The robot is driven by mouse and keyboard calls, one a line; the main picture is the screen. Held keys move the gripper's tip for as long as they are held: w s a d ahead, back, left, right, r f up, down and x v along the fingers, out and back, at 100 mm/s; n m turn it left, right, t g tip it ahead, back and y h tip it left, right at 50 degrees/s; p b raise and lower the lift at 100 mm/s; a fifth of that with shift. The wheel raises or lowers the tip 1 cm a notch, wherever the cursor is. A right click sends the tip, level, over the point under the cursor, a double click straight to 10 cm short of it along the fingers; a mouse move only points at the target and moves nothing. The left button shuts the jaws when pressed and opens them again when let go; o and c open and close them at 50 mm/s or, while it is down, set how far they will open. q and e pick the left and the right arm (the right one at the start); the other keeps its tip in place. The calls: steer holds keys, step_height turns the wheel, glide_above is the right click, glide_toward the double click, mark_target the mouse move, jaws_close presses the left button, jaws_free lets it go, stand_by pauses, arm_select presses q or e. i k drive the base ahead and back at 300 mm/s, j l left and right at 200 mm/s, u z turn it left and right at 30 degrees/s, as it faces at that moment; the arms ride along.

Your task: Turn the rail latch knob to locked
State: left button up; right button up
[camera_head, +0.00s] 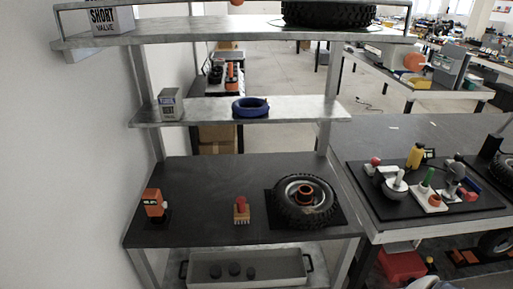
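I cannot tell for sure which thing is the rail latch knob. A red knob-like piece (240,202) stands upright on a small tan block with dark marks (242,217), mid-front on the dark bench top. An orange and black device (154,203) stands at the left of the same bench. The panel at the right carries several knobs and levers, among them a red ball knob (376,161). No locked or unlocked mark is readable. Neither of my grippers is in view.
A wheel with a tyre (289,214) lies on a black mat on the dark bench top (205,180). Shelves (200,112) rise above it, holding a blue ring (251,107) and a box (170,105). A grey tray (205,260) sits below. Bare bench lies between the objects.

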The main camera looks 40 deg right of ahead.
mark_target(415, 62)
steer(key=z, duration=2.15)
